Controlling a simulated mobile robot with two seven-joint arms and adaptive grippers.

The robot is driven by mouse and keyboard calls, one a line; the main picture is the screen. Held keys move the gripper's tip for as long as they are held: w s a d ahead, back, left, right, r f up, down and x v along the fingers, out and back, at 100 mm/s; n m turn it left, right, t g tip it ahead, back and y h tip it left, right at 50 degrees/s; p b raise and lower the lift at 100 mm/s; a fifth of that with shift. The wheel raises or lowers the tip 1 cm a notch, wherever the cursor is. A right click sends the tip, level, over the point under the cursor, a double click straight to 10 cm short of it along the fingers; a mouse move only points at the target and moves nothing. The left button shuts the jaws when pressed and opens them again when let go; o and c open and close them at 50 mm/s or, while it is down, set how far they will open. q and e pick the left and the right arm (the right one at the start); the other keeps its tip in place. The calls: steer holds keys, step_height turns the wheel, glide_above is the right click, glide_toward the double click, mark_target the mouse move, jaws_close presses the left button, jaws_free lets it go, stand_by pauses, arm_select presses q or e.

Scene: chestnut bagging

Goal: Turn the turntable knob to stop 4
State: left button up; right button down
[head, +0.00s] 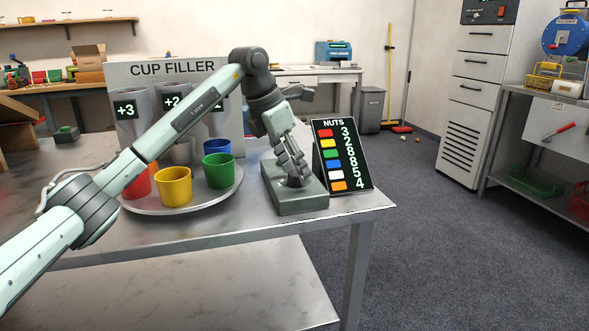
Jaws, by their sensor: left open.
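The turntable (193,205) is a round grey disc on the metal table, bearing a red cup (139,187), a yellow cup (174,187), a green cup (220,170) and a blue cup (217,146). To its right stands a grey-green box (303,206) that seems to carry the knob. My left gripper (296,178) points down at the top of this box, open, with its fingers at the knob's place. The fingers hide most of the knob, so its setting and any contact cannot be told. My right gripper is not in view.
A black NUTS board (343,155) stands close right of the box, listing colours and numbers. The CUP FILLER panel (165,70) with its funnels rises behind the turntable, partly behind my left arm. The table's right front corner (378,203) is bare.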

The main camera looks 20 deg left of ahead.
arm_select(q)
steer(key=shift+f, duration=0.2)
steer(key=shift+c, duration=0.4)
steer(key=c, duration=1.1)
steer(key=shift+d+n+t+y+p, duration=0.15)
steer(key=shift+n+t+y+p, duration=0.2)
steer(key=shift+n, duration=1.05)
steer(key=shift+n+y, duration=0.55)
steer(key=shift+n, duration=0.95)
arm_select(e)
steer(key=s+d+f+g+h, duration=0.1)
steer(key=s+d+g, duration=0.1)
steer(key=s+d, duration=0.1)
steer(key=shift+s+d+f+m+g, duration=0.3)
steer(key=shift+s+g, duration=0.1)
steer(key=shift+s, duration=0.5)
arm_select(q)
steer(key=shift+t, duration=0.25)
steer(key=o, duration=1.2)
